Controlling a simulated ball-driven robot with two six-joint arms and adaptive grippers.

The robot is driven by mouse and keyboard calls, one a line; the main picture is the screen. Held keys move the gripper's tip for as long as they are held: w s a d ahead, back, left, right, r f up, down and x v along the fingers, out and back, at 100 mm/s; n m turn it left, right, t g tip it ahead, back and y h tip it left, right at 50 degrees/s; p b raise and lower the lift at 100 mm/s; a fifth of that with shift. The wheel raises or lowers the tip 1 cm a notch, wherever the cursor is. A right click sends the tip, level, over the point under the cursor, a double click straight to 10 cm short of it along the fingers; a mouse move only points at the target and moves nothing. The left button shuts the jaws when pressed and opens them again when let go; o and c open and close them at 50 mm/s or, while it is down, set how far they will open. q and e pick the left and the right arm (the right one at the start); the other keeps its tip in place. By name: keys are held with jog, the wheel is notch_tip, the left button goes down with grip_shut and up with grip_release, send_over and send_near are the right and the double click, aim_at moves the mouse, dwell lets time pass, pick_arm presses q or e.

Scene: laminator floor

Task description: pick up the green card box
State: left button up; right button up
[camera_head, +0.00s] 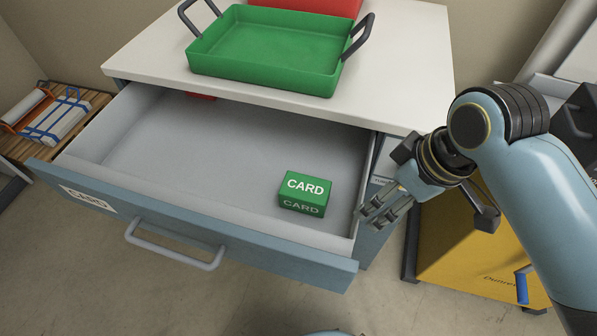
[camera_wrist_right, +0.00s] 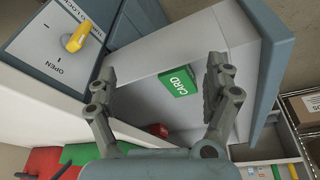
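The green card box (camera_head: 304,193) lies in the open drawer (camera_head: 190,150), near its front right corner. It is marked CARD in white on its top and front. My right gripper (camera_head: 368,216) is at the right side wall of the drawer, to the right of the box and apart from it. In the right wrist view the green card box (camera_wrist_right: 178,82) shows beyond and between the two spread fingers of the right gripper (camera_wrist_right: 158,88), which is open and empty. My left gripper is in neither view.
A green tray (camera_head: 265,52) with dark handles stands on the white cabinet top (camera_head: 410,60). A small red thing (camera_wrist_right: 158,130) lies deeper in the drawer. A yellow unit (camera_head: 465,245) stands right of the cabinet. Most of the drawer floor is clear.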

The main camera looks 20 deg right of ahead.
aim_at(310, 188)
jog(key=w+a+n, duration=0.1)
jog(key=w+a, duration=0.1)
jog(key=w+a+f+n+y, duration=0.1)
jog(key=w+a+n, duration=0.1)
jog(key=w, duration=0.1)
jog(key=w+a+f+n+y, duration=0.1)
jog(key=w+a+n, duration=0.1)
jog(key=w+a, duration=0.1)
jog(key=shift+f+g, duration=0.15)
jog(key=shift+g, duration=0.15)
jog(key=x, duration=0.4)
jog(key=shift+a+b, duration=0.1)
jog(key=shift+b, duration=0.25)
jog(key=x, duration=0.4)
jog(key=b+x, duration=0.1)
jog(key=x, duration=0.1)
jog(key=shift+w+a, duration=0.1)
jog(key=shift+w, duration=0.25)
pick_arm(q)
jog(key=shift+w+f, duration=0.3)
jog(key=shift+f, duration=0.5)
pick_arm(e)
jog(key=c, duration=1.4)
